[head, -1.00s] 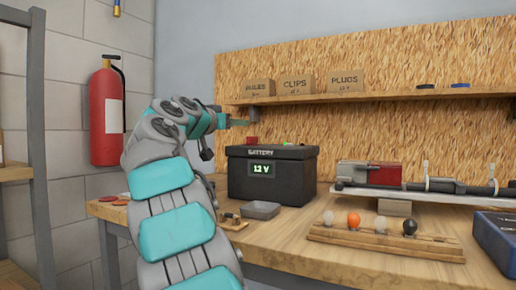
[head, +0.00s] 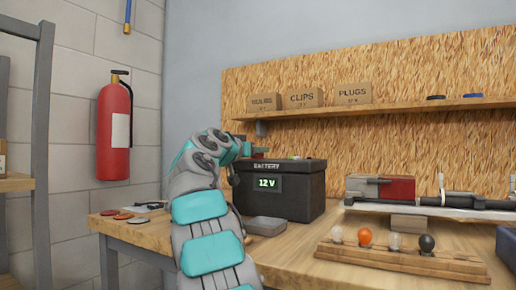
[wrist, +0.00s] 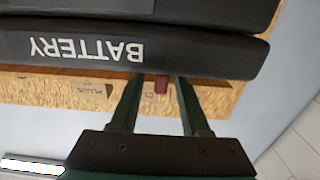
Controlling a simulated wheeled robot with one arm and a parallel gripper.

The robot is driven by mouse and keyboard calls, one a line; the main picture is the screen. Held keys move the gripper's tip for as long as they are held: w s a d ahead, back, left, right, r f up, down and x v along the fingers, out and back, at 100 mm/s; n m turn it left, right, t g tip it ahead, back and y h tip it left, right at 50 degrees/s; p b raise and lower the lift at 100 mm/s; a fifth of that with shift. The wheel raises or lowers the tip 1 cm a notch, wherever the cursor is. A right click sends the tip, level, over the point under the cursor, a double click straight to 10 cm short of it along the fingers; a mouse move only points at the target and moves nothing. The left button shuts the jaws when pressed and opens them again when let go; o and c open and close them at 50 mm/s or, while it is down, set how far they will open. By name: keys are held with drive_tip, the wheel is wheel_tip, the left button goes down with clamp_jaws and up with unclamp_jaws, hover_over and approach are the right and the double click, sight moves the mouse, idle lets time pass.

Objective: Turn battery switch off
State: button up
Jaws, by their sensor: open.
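The black battery box (head: 300,190) stands on the bench with a lit "12 V" display (head: 268,183) on its front. Its "BATTERY" lettering appears upside down on the box in the wrist view (wrist: 200,48). A small red piece (wrist: 161,84), perhaps the switch, shows at the box edge between my two fingertips in the wrist view. My gripper (wrist: 155,80) is open, with its fingers apart around that line of sight. I cannot tell whether they touch it. In the head view my gripper (head: 257,151) is at the battery's top left edge, and the switch is not clear there.
A tray (head: 267,226) lies in front of the battery. A shelf (head: 400,107) with small boxes is above. A red extinguisher (head: 115,130) hangs at left.

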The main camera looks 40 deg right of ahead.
drive_tip(key=shift+w+d, duration=0.2)
drive_tip(key=shift+d, duration=0.25)
drive_tip(key=shift+c, duration=0.3)
clamp_jaws()
